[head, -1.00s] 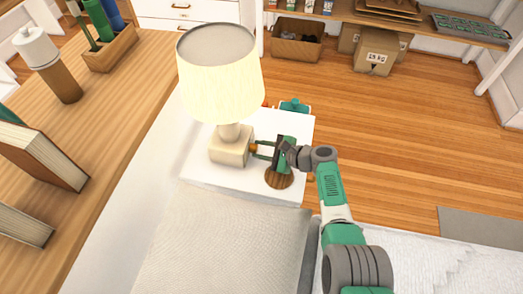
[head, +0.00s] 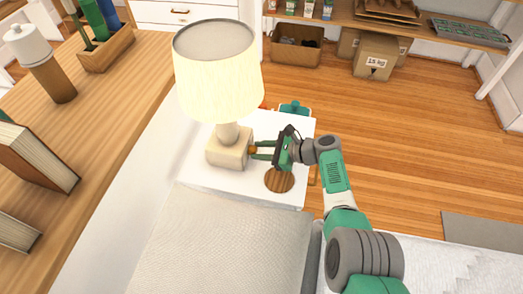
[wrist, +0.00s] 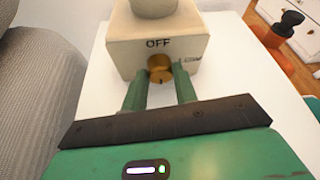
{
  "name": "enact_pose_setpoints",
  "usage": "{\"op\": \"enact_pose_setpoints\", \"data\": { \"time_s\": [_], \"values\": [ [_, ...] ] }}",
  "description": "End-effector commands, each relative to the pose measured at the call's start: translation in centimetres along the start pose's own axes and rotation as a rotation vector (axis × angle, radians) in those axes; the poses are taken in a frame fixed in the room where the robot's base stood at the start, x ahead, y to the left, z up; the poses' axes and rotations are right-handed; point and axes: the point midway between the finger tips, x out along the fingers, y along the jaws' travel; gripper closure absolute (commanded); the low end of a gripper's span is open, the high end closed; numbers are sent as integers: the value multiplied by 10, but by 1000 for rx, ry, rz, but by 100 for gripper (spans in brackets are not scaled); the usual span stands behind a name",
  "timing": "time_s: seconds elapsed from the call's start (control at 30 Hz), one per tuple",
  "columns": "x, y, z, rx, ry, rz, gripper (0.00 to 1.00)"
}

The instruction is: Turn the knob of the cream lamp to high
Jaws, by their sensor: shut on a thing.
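The cream lamp (head: 229,147) stands upright on a white table, with a lit pale shade (head: 218,85) and a blocky base. Its round brass knob (wrist: 160,67) is on the base's side, under the word OFF in the wrist view. A smaller label (wrist: 190,62) right of the knob is partly hidden and not readable. My gripper (wrist: 160,76) has its two green fingers on either side of the knob, shut on it. In the head view, my gripper (head: 253,150) reaches the knob from the right.
A round wooden coaster (head: 279,179) lies on the white table (head: 205,184) below my gripper. A teal object (head: 294,108) is behind it. A grey cushion (head: 215,240) is in front, and a wooden shelf (head: 100,130) runs along the left.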

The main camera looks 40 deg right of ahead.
Motion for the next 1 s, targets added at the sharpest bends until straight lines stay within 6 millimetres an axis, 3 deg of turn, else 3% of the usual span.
{"op": "enact_pose_setpoints", "data": {
  "time_s": [0.2,0.23,0.3,0.33,0.63,1.0],
  "values": [
    [0,0,0,1,0,0,94],
    [0,0,0,0,0,0,66],
    [0,0,0,0,0,0,52],
    [0,0,0,0,0,0,50],
    [-6,-1,2,0,0,-1,50],
    [-72,-1,3,1,-1,-2,50]
  ]
}}
